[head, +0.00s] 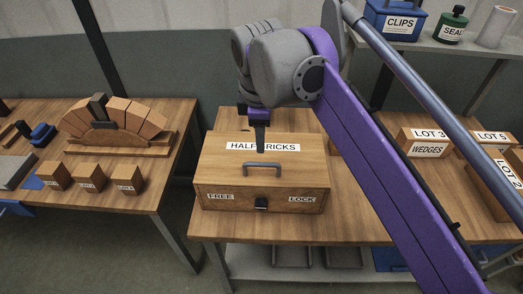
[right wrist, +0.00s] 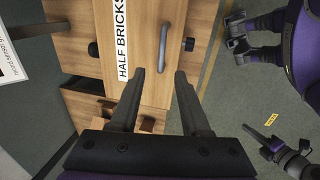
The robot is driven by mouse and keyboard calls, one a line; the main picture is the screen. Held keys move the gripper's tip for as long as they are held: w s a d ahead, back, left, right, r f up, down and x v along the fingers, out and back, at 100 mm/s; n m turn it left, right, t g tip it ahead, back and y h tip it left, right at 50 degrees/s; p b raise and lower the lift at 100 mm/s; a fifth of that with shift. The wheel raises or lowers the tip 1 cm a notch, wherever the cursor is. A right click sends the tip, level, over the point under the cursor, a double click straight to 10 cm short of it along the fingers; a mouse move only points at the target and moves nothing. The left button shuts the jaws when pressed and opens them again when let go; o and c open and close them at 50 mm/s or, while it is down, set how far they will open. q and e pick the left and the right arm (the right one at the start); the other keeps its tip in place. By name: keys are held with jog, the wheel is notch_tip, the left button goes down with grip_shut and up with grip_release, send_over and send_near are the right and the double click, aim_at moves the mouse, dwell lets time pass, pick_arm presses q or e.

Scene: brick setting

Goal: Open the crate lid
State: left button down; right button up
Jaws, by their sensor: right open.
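The wooden crate (head: 230,208) stands on the middle table with its lid (head: 220,160) down. The lid carries the label HALF BRICKS and a grey bar handle (head: 262,165), also seen in the right wrist view (right wrist: 163,45). A dark latch (head: 261,204) sits on the front between FREE and LOCK labels. My right gripper (head: 260,142) hangs over the lid behind the handle; in the right wrist view its jaws (right wrist: 160,72) are apart with nothing between them. My left gripper is outside the head view; purple and dark parts of mine show at the right wrist view's right edge, unclear.
A brick arch model (head: 115,118) and several small blocks (head: 90,178) stand on the left table. Labelled boxes (head: 428,143) stand right of the crate, partly behind my right arm. A shelf with a blue CLIPS box (head: 400,22) is above. Bare tabletop lies beside the crate.

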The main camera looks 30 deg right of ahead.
aim_at(261, 164)
jog(key=f, duration=0.3)
jog(key=w+f, duration=0.1)
jog(key=f, duration=0.6)
jog(key=shift+w+d+b, duration=0.2)
jog(key=shift+d+b, duration=0.2)
jog(key=shift+c, duration=0.4)
grip_shut()
dwell(0.5)
